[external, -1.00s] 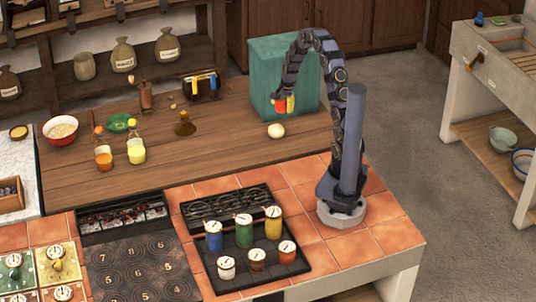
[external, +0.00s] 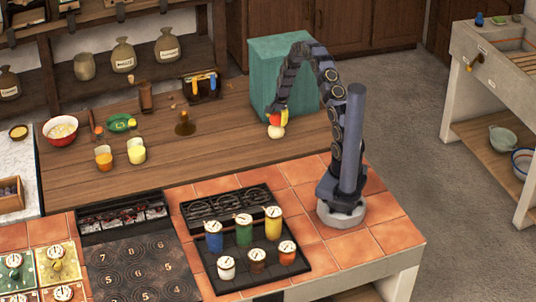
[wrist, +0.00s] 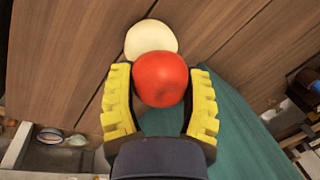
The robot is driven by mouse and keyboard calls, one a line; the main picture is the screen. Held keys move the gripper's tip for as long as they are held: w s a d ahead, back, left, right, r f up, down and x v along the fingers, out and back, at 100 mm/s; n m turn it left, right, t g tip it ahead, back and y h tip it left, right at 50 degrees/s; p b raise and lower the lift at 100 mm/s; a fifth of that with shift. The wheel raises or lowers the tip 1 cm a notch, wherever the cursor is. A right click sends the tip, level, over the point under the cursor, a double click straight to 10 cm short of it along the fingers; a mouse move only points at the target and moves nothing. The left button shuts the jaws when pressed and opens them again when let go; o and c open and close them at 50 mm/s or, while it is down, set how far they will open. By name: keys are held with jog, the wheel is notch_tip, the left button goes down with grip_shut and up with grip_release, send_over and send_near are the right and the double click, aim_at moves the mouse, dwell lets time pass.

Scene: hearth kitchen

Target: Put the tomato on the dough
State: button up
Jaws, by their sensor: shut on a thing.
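The red tomato (wrist: 161,79) is between the two yellow fingers of my gripper (wrist: 160,102) in the wrist view, and my gripper is shut on it. The pale round dough (wrist: 151,38) lies on the wooden counter, partly hidden behind the tomato. In the external view, my gripper (external: 277,119) is low, just over the dough (external: 276,132), in front of the green box. The tomato shows there only as a small red patch. I cannot tell whether the tomato touches the dough.
A large green box (external: 283,75) stands close behind my gripper. A small brown bottle (external: 185,123) stands to the left on the wooden counter. A black tray (external: 232,268) with several coloured jars lies on the tiles in front.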

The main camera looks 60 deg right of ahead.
jog(key=shift+f, duration=0.1)
jog(key=o, duration=1)
jog(key=shift+o, duration=0.2)
